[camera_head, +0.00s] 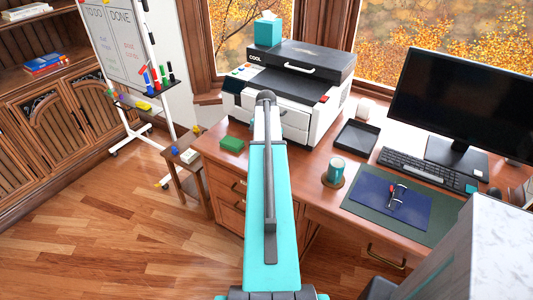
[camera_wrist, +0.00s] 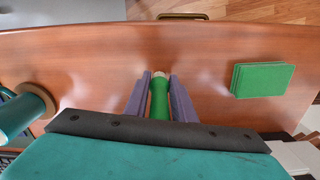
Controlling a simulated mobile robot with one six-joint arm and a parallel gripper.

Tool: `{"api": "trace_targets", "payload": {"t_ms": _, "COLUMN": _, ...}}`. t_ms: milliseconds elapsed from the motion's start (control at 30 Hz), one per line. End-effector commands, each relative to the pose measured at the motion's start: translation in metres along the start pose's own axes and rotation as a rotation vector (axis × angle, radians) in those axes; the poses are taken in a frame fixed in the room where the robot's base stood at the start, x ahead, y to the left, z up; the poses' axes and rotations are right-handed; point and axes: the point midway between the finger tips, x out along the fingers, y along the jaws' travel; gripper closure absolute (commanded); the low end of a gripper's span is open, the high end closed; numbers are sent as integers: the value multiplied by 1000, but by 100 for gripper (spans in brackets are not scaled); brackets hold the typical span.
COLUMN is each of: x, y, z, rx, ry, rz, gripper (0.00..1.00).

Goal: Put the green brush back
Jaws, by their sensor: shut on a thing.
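My gripper (camera_wrist: 159,78) shows in the wrist view, its two grey-purple fingers shut on the green brush (camera_wrist: 159,100). The gripper is over the brown wooden desk (camera_wrist: 100,55); I cannot tell how high. In the head view my arm hides the gripper and the brush.
A green block (camera_wrist: 262,79) lies on the desk, right of my gripper; it also shows in the head view (camera_head: 232,143). A printer (camera_head: 290,90), black tray (camera_head: 357,138) and keyboard (camera_head: 427,168) are farther back. A whiteboard (camera_head: 118,45) holds pens.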

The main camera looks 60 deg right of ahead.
Motion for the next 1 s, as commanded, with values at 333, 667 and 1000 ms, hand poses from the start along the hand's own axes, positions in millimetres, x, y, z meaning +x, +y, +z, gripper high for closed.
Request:
{"api": "trace_targets", "payload": {"t_ms": 333, "x": 11, "y": 0, "z": 0, "rx": 0, "ry": 1, "rz": 0, "gripper": 99}}
{"api": "trace_targets", "payload": {"t_ms": 667, "x": 15, "y": 0, "z": 0, "rx": 1, "ry": 0, "rz": 0, "gripper": 99}}
{"api": "trace_targets", "payload": {"t_ms": 1000, "x": 15, "y": 0, "z": -1, "rx": 1, "ry": 1, "rz": -1, "gripper": 58}}
